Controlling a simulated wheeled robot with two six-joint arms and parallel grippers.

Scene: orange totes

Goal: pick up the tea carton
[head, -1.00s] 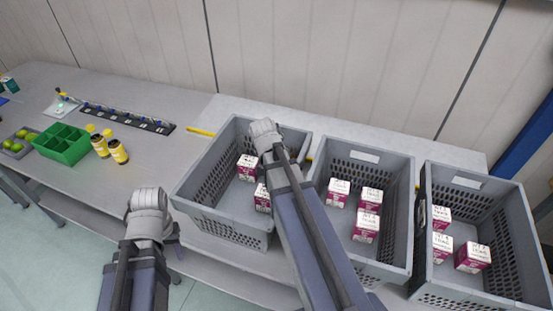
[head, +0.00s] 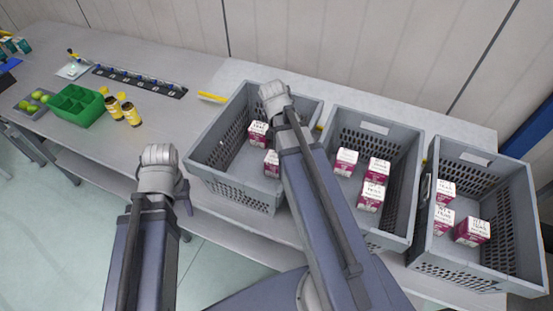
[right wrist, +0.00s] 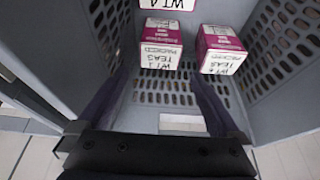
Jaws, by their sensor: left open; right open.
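Small magenta-and-white tea cartons stand in three grey crates. In the left crate (head: 232,190), one carton (head: 258,134) and a second (head: 271,163) show in the head view. The second is partly covered by my right arm. My right wrist is over this crate, hiding the gripper there. In the right wrist view my right gripper (right wrist: 157,82) is open and empty, its fingers reaching into a crate. My left gripper (head: 186,199) is open, in front of the table.
The middle crate (head: 374,128) and right crate (head: 475,160) hold more cartons. Crate walls surround my right gripper.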

